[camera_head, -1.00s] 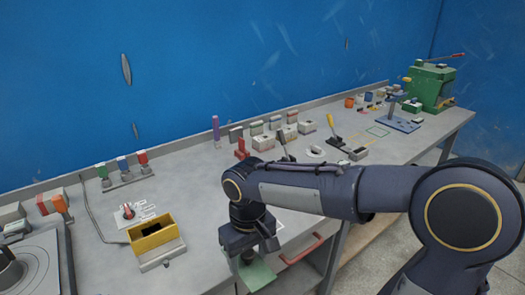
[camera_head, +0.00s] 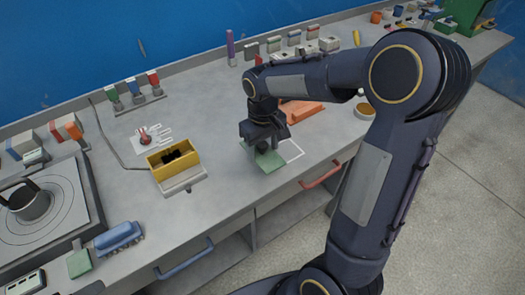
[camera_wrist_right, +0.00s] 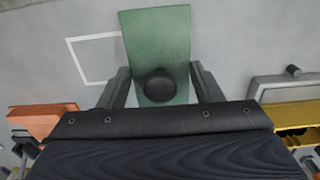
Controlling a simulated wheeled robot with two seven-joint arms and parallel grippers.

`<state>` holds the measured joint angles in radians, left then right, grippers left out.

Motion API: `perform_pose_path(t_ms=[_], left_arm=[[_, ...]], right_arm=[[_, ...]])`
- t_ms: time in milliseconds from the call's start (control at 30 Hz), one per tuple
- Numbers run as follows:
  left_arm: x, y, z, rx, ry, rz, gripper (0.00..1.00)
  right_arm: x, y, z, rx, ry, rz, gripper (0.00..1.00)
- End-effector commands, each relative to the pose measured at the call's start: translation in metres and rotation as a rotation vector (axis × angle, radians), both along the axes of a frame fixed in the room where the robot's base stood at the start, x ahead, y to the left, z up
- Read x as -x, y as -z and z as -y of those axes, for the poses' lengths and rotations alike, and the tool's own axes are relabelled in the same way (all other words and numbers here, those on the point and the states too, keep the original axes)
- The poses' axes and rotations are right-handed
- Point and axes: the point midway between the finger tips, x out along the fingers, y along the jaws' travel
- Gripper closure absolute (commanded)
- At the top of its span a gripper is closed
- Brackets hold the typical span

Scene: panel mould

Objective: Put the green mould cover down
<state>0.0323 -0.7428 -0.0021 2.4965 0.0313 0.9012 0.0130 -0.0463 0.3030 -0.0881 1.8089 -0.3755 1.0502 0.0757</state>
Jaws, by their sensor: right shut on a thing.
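The green mould cover (camera_head: 271,161) is a flat green plate with a round black knob. My right gripper (camera_head: 264,147) is above it and shut on it. In the right wrist view the cover (camera_wrist_right: 156,40) lies between the fingers of the gripper (camera_wrist_right: 161,88) and extends past them. A white outlined rectangle (camera_head: 291,149) on the bench is right beside the cover, partly hidden by it. I cannot tell whether the cover touches the bench. My left gripper is out of view.
A yellow box-shaped mould (camera_head: 174,160) stands left of the gripper. An orange block (camera_head: 300,112) lies behind and right of it. A hotplate with a pot (camera_head: 30,204) and a blue brush-like object (camera_head: 118,238) are at the left. The bench (camera_head: 225,190) is clear between the yellow mould and cover.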

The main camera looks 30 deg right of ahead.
Motion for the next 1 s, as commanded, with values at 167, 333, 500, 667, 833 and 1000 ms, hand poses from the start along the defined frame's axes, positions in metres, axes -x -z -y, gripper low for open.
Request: perform_pose_path(t_ms=[167, 333, 500, 667, 833, 1000], left_arm=[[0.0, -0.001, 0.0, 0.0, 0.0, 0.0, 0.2], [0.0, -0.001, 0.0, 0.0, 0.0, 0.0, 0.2], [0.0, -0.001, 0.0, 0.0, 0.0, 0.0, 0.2], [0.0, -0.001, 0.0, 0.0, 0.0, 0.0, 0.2], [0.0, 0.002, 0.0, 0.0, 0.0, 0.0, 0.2], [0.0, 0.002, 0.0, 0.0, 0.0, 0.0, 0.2]], right_arm=[[-0.01, 0.013, 0.004, 0.0, 0.001, -0.001, 0.64], [-0.015, 0.034, 0.006, 0.0, -0.001, -0.002, 0.64], [-0.015, 0.049, 0.006, -0.001, 0.001, 0.0, 0.64], [-0.015, 0.049, 0.006, -0.001, 0.001, 0.002, 0.64], [-0.015, 0.053, 0.006, 0.0, 0.0, 0.001, 0.64], [-0.015, 0.053, 0.006, 0.0, 0.0, 0.001, 0.25]])
